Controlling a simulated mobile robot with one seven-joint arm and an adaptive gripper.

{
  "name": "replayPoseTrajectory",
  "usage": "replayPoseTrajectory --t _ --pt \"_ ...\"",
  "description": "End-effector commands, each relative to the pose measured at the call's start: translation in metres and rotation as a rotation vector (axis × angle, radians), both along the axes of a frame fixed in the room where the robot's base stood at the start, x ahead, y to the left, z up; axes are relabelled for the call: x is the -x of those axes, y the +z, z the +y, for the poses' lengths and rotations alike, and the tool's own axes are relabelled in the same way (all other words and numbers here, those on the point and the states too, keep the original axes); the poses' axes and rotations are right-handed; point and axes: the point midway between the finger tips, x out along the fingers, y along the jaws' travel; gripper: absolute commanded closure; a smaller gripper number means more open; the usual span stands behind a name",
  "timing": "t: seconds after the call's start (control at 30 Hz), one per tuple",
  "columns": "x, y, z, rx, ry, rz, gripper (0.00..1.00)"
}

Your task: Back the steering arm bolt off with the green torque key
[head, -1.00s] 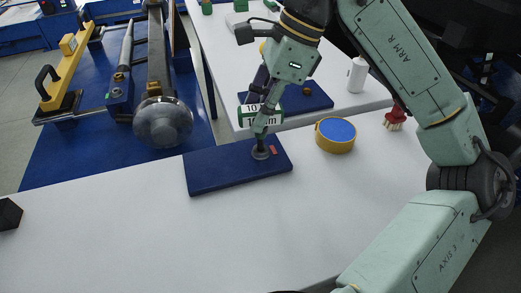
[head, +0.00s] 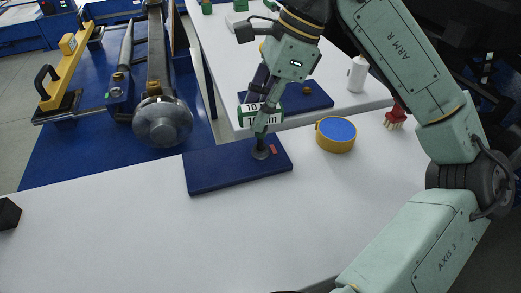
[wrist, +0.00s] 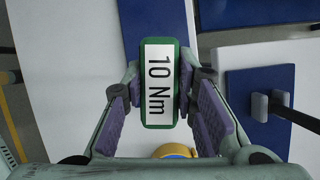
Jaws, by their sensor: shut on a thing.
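The green torque key (head: 249,124) has a white label reading "10 Nm" and stands upright over the dark blue pad (head: 215,172). Its lower end is at a small dark round piece on the pad, beside a red mark. I cannot tell whether it still rests there. My gripper (head: 263,117) is shut on the key's head. In the wrist view the key's label (wrist: 159,82) sits between both fingers (wrist: 160,90). The steering assembly stands at the left, with a brass-coloured fitting (head: 118,77) on a blue block. I cannot tell which part is the steering arm bolt.
A yellow round container with a blue top (head: 336,133) stands right of the pad. A red piece (head: 396,117) stands further right. A white bottle (head: 357,74) is on the table behind. The white tabletop (head: 120,235) in front is largely clear.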

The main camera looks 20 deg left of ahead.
Motion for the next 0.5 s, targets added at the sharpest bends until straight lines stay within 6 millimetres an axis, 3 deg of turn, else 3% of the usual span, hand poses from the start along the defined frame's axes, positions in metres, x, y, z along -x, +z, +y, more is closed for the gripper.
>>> replayPoseTrajectory --t 0.5 --pt "0.0 0.014 0.0 0.001 0.0 0.0 1.0"
